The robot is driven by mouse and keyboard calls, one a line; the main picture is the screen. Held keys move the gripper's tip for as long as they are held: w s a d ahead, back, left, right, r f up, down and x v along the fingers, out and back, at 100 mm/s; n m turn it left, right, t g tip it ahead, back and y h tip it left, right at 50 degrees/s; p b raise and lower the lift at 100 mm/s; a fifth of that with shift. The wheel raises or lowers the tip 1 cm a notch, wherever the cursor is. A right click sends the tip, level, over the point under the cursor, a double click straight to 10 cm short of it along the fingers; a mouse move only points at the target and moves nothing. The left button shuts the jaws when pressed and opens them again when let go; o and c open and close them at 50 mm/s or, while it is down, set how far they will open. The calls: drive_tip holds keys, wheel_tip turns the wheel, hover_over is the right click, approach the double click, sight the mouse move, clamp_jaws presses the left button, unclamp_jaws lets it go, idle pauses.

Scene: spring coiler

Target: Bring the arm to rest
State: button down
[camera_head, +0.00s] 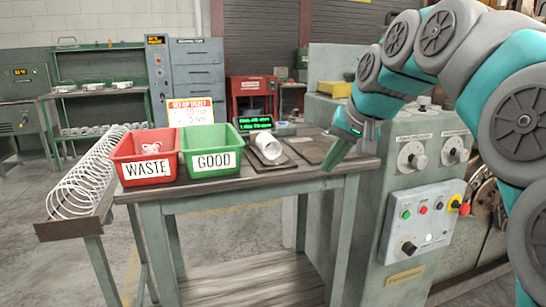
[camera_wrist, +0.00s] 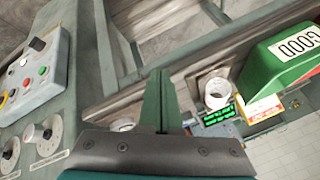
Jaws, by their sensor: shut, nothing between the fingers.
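My arm (camera_head: 440,45) reaches in from the upper right of the head view, in teal and grey segments. The head view does not clearly show whether the fingertips touch the bench.
On the bench stand a red WASTE bin (camera_head: 142,171) with something white inside, a green GOOD bin (camera_head: 209,161), a white cylinder (camera_head: 268,145) and a green-lit display (camera_head: 254,123). A control box (camera_head: 420,222) with knobs is on the machine at right. A wire coil (camera_head: 80,185) lies left.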

drive_tip(key=s+d+f+n+g+h, duration=0.1)
drive_tip(key=s+f+g, duration=0.2)
drive_tip(key=s+f, duration=1.1)
drive_tip(key=s+d+f+n+g+h, duration=0.1)
drive_tip(key=s+f+g, duration=0.3)
drive_tip(key=s+f, duration=1.1)
drive_tip(key=s+d+h, duration=0.1)
drive_tip(key=s, duration=0.5)
drive_tip(key=shift+s+d+f+g, duration=0.15)
drive_tip(key=shift+s+f+g, duration=0.1)
drive_tip(key=shift+g, duration=0.05)
